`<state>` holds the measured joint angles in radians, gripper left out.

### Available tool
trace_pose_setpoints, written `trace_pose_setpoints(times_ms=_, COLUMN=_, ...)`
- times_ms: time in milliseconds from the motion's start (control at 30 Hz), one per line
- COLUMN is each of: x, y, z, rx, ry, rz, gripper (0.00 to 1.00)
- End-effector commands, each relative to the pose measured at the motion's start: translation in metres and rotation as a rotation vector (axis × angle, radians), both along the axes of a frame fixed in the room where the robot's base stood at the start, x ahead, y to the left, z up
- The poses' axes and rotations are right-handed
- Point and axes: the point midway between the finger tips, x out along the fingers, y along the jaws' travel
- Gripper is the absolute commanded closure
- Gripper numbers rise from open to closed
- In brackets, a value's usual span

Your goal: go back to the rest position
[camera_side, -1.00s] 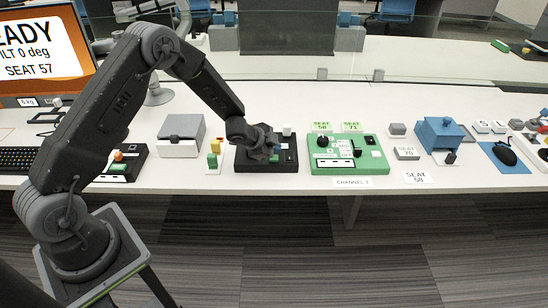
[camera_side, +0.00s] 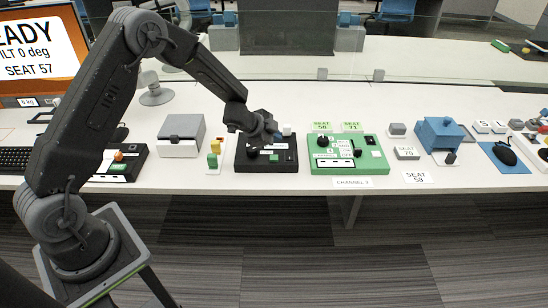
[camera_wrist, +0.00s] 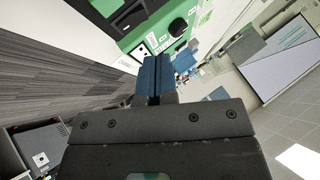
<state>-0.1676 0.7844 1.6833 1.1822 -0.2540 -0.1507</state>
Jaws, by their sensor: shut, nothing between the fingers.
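My gripper (camera_side: 274,138) is above the back part of a black control box (camera_side: 267,165) on the white desk. In the wrist view its blue fingertips (camera_wrist: 153,72) are together with nothing between them. The black box has a dark knob, a green button (camera_side: 274,158) and a white block (camera_side: 287,130) at its back edge. The gripper is close to the white block; whether they touch I cannot tell.
A green panel (camera_side: 320,168) with dark knobs stands to the right, also in the wrist view (camera_wrist: 172,20). To the left are coloured blocks (camera_side: 213,155) and a grey box (camera_side: 181,136). Farther right are a blue box (camera_side: 438,133) and a mouse (camera_side: 504,153). A glass screen stands behind.

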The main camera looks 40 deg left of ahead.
Motion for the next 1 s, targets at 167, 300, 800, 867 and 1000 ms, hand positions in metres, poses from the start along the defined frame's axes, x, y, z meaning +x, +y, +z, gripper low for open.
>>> trace_pose_setpoints(times_ms=167, x=0.0, y=0.0, z=0.001, rx=0.001, ry=-0.001, rz=0.002, gripper=1.0)
trace_pose_setpoints(times_ms=300, x=-0.001, y=0.001, z=0.025, rx=0.009, ry=-0.017, rz=0.049, gripper=1.0)
trace_pose_setpoints(times_ms=800, x=-0.126, y=-0.009, z=0.21, rx=-0.08, ry=0.005, rz=0.571, gripper=1.0)
trace_pose_setpoints(times_ms=867, x=-0.151, y=-0.014, z=0.223, rx=-0.112, ry=0.027, rz=0.621, gripper=1.0)
trace_pose_setpoints(times_ms=1000, x=-0.211, y=-0.031, z=0.243, rx=-0.204, ry=0.095, rz=0.713, gripper=1.0)
